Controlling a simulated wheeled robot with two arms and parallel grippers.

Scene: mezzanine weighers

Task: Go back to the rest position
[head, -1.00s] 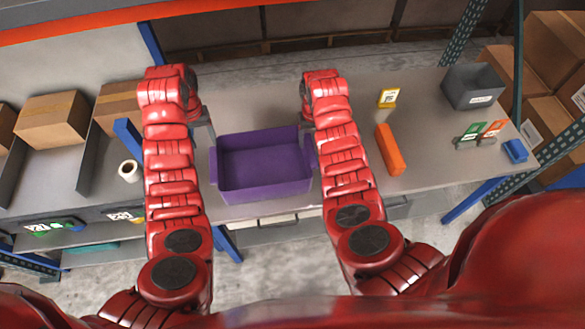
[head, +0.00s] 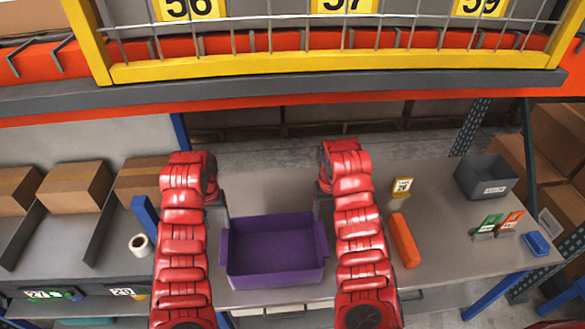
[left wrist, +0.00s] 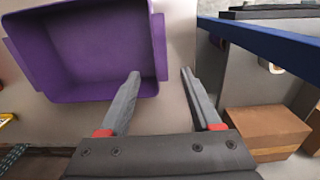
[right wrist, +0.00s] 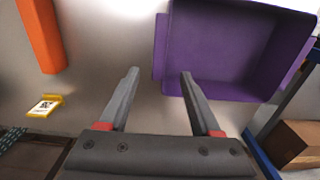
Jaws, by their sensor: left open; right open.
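My left gripper (left wrist: 160,75) is open and empty; in the head view (head: 222,205) it is at the left side of the purple bin, its fingers partly hidden by my arm. My right gripper (right wrist: 159,72) is open and empty; in the head view (head: 318,207) it is at the right side of the bin, largely hidden by the arm. The empty purple bin (head: 275,272) stands upright on the grey table (head: 380,270) between my arms.
An orange block (head: 404,240) and a yellow tag (head: 402,187) are right of my right arm. A grey bin (head: 487,178), green (head: 488,224) and orange (head: 511,221) cards and a blue item (head: 536,243) stand further right. Cardboard boxes (head: 74,186) and a white roll (head: 140,243) are at left.

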